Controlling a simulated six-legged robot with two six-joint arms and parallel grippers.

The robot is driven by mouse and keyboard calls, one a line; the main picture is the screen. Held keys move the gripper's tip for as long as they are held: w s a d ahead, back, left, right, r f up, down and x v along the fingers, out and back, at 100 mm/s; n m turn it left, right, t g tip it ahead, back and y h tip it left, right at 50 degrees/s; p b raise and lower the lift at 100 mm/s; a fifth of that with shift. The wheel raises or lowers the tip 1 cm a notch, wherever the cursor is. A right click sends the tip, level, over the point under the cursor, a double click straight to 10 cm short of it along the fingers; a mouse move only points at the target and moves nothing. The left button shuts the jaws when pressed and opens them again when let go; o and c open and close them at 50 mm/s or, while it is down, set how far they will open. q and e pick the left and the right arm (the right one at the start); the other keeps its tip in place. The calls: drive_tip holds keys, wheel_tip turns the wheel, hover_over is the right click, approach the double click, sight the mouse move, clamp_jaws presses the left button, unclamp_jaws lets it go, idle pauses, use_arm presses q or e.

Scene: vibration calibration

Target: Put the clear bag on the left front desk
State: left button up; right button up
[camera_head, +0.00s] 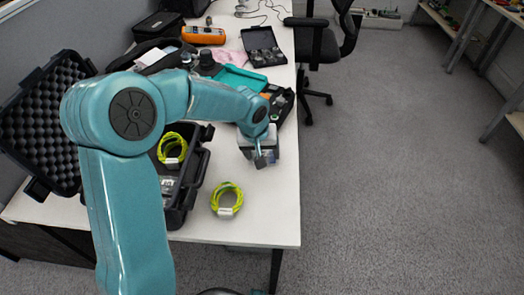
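My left arm comes in from the lower left and reaches over the white desk (262,212). Its gripper (265,159) points down at the desk's right side, at a small grey-white boxy item (246,143). The arm partly hides this item, and I cannot tell whether the gripper touches or holds it. The finger opening is too small to make out. A small pale, shiny packet (168,186) lies in the open black case at the front left; it may be the clear bag, but I cannot tell for sure. My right gripper is not in view.
A yellow-green cable coil (227,188) lies on the desk front, another (172,136) in the black case (178,218). An orange meter (203,35), black tool case (263,46) and teal-edged case stand farther back. Bare desk lies at the front right. A black chair (318,45) stands beyond.

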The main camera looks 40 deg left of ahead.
use_arm(q)
drive_tip(key=o, duration=1)
drive_tip(key=shift+f, duration=0.1)
drive_tip(key=shift+o, duration=0.2)
drive_tip(key=shift+r, duration=0.35)
drive_tip(key=p+v, duration=0.2)
drive_tip(key=v, duration=0.9)
drive_tip(key=shift+r, duration=0.25)
drive_tip(key=shift+r, duration=0.1)
wheel_tip(320, 180, up, 10)
drive_tip(key=p, duration=1)
